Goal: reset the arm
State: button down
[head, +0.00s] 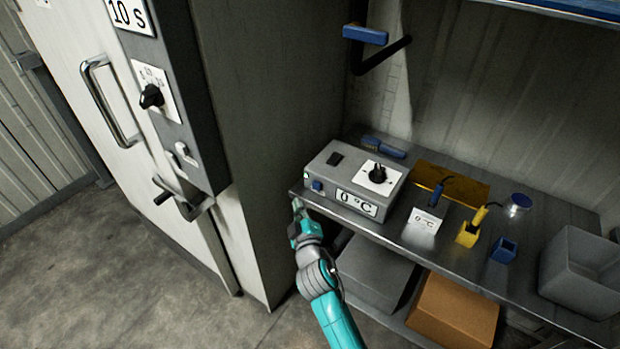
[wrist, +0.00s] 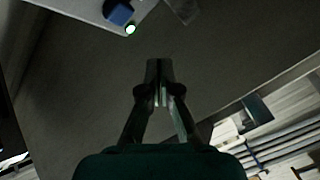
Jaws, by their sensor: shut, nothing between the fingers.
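My arm (head: 335,310), teal and grey, reaches up from the bottom of the head view. My gripper (head: 297,205) is at the front left corner of the metal bench, just below the grey control box. In the wrist view my gripper (wrist: 160,90) is shut, with its fingertips together and nothing between them. A dark grey surface fills the wrist view behind the fingers. I cannot tell from the head view whether the gripper touches the bench edge.
The control box (head: 350,180) reads 0 °C. On the metal bench (head: 402,232) are a yellow holder (head: 467,235), a blue holder (head: 503,250) and a grey bin (head: 580,270). A tall cabinet (head: 270,130) stands left. Boxes sit on the lower shelf. Floor (head: 150,290) is clear at left.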

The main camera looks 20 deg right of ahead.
jog(key=s+f+m+g+y, duration=0.1)
jog(key=s+f, duration=0.4)
jog(key=s, duration=0.9)
jog(key=s+f+m+y, duration=0.15)
jog(key=s+f, duration=0.25)
jog(key=s, duration=0.9)
jog(key=s+r+m, duration=0.2)
jog(key=s+r, duration=0.3)
jog(key=s, duration=0.7)
jog(key=s+d+r+m+g, duration=0.1)
jog(key=s+r+m, duration=0.2)
jog(key=s, duration=1)
notch_tip(320, 180, up, 3)
jog(key=shift+d+f+m, duration=0.1)
jog(key=shift+d+m, duration=0.1)
jog(key=shift+m, duration=0.15)
